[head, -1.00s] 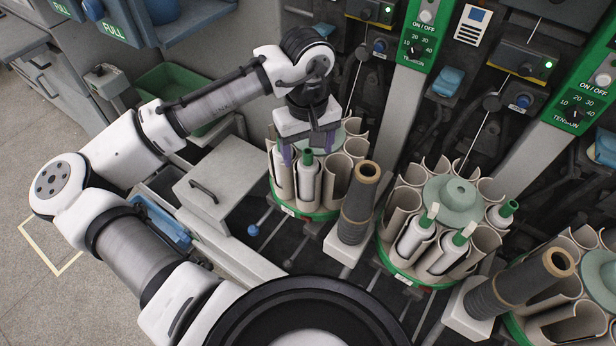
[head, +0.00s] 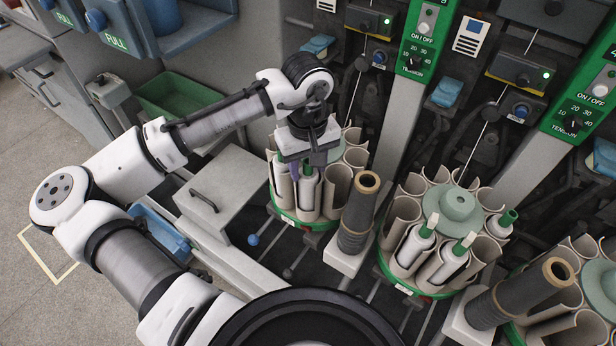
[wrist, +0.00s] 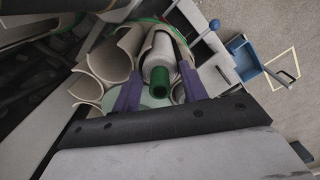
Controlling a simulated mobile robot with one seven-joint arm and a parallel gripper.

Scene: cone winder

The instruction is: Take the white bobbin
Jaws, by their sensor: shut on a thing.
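The white bobbin (head: 308,196) has a green tip and stands in a tube-like pocket of the left carousel (head: 283,217). My gripper (head: 307,168) is over this carousel, pointing down, shut on the bobbin near its green end. In the wrist view, the purple fingers of my gripper (wrist: 159,84) lie on either side of the bobbin (wrist: 159,57), with the green tip towards the camera. The bobbin's lower part is hidden in the pocket.
A dark cone (head: 358,213) stands close to the right of the left carousel. Another cone (head: 520,293) is farther right. A grey box with a handle (head: 215,197) is at the left. Tension panels (head: 424,38) rise behind.

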